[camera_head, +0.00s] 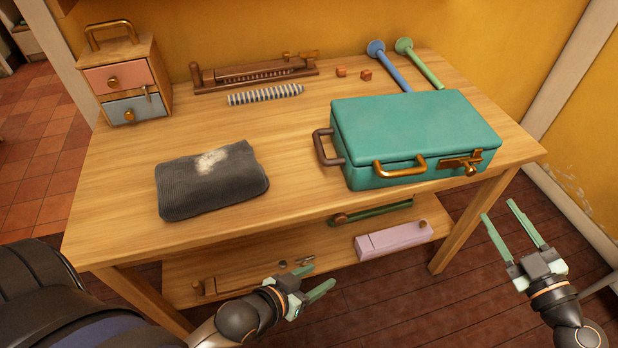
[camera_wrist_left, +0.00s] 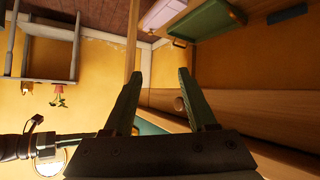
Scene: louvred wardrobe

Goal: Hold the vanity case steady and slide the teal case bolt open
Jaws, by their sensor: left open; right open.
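The teal vanity case (camera_head: 415,130) lies closed on the right part of the wooden table. A brass handle (camera_head: 400,167) and a brass bolt (camera_head: 462,164) are on its front side, the bolt to the right. A brown handle (camera_head: 327,147) is on its left side. My left gripper (camera_head: 318,290) is open and empty, low in front of the table's front edge. Its two fingers also show spread in the left wrist view (camera_wrist_left: 160,90). My right gripper (camera_head: 513,225) is open and empty, right of the table and apart from the case.
A dark folded cloth (camera_head: 212,180) lies left of the case. A small drawer box (camera_head: 125,80), a brown slatted piece (camera_head: 255,73), a striped roll (camera_head: 265,94) and blue (camera_head: 390,65) and green (camera_head: 420,62) rods stand or lie behind. A lower shelf holds a pink box (camera_head: 394,240).

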